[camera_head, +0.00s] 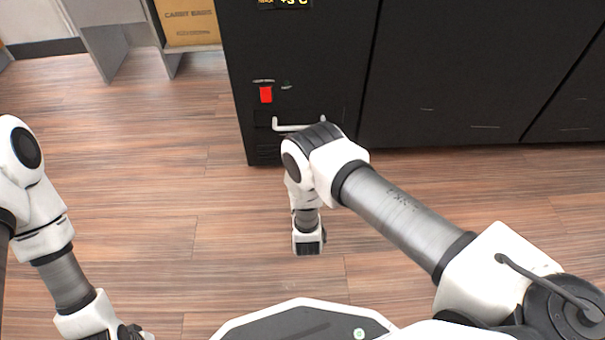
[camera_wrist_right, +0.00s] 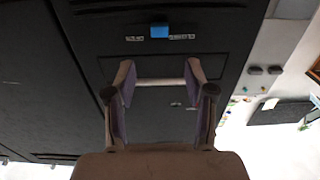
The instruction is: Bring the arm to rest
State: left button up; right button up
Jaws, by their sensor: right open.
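My right arm (camera_head: 400,208) reaches in from the right, bent in front of a black cabinet (camera_head: 300,60). Its lower end hangs over the floor, and I cannot make out the fingers there. In the right wrist view my right gripper (camera_wrist_right: 160,85) is open, with two fingers apart. The cabinet's light bar handle (camera_wrist_right: 160,82) appears between the fingertips; I cannot tell how deep it sits between them. The handle also shows in the head view (camera_head: 290,127), just above the arm's bend. My left arm (camera_head: 65,280) hangs at the left. Its gripper (camera_head: 130,333) is cut off at the bottom edge.
The cabinet front has a red switch (camera_head: 266,94) and a lit display (camera_head: 285,3). A cardboard box (camera_head: 188,20) stands at the back left beside grey panels (camera_head: 110,35). The wooden floor (camera_head: 140,170) between my arms is clear.

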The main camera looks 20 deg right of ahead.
jog(key=shift+s, duration=0.4)
jog(key=shift+r, duration=0.1)
